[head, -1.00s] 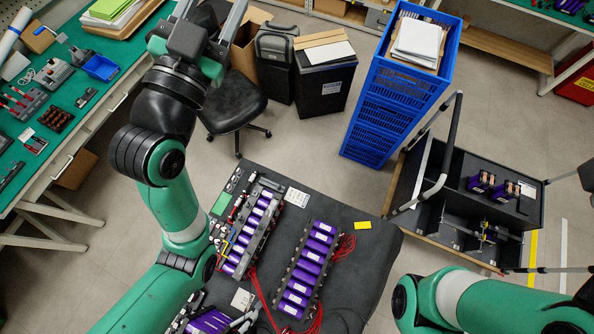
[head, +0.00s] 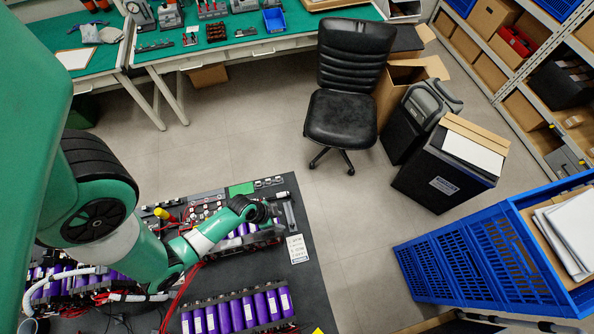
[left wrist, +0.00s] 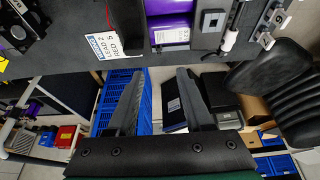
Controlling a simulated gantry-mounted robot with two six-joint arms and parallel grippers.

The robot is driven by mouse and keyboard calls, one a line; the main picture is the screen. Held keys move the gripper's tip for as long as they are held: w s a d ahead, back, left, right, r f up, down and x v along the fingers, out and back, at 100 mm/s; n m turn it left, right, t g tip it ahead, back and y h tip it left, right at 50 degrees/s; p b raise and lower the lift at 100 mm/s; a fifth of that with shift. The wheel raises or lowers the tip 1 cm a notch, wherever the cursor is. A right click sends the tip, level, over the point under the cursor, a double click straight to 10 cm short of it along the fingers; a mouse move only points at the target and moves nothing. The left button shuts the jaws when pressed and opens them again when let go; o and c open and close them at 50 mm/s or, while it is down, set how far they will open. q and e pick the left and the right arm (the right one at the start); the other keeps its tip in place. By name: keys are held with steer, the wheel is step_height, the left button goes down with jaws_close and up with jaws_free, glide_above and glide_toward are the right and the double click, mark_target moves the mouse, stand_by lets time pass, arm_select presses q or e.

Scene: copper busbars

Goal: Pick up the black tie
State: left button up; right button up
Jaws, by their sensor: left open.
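My left gripper (head: 268,212) is low over the dark tabletop (head: 308,285), at the right end of the far row of purple battery cells (head: 243,230). In the left wrist view its two dark fingers (left wrist: 160,92) are wide apart with nothing between them. That view shows the table edge, a purple cell (left wrist: 172,32) and grey busbar parts (left wrist: 212,20) ahead of the fingers. I cannot pick out a black tie with certainty; it may be hidden or too small to tell. My right gripper is not in view.
A white label (head: 297,249) lies near the table's right edge. A near row of purple cells (head: 238,312) and red wires (head: 180,290) lie closer. Beyond are a black chair (head: 342,118), a black bin (head: 450,170) and blue crates (head: 470,255), with open floor between.

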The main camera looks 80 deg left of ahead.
arm_select(q)
steer(key=b, duration=0.5)
glide_above(293, 224)
steer(key=s, duration=0.3)
step_height(293, 224, down, 5)
steer(key=shift+f, duration=0.2)
steer(key=shift+w+f+b, duration=0.25)
steer(key=shift+w+b, duration=0.1)
steer(key=shift+b, duration=0.05)
steer(key=b+x, duration=0.2)
steer(key=x, duration=0.3)
steer(key=shift+w+b, duration=0.15)
steer(key=shift+b, duration=0.15)
jaws_close()
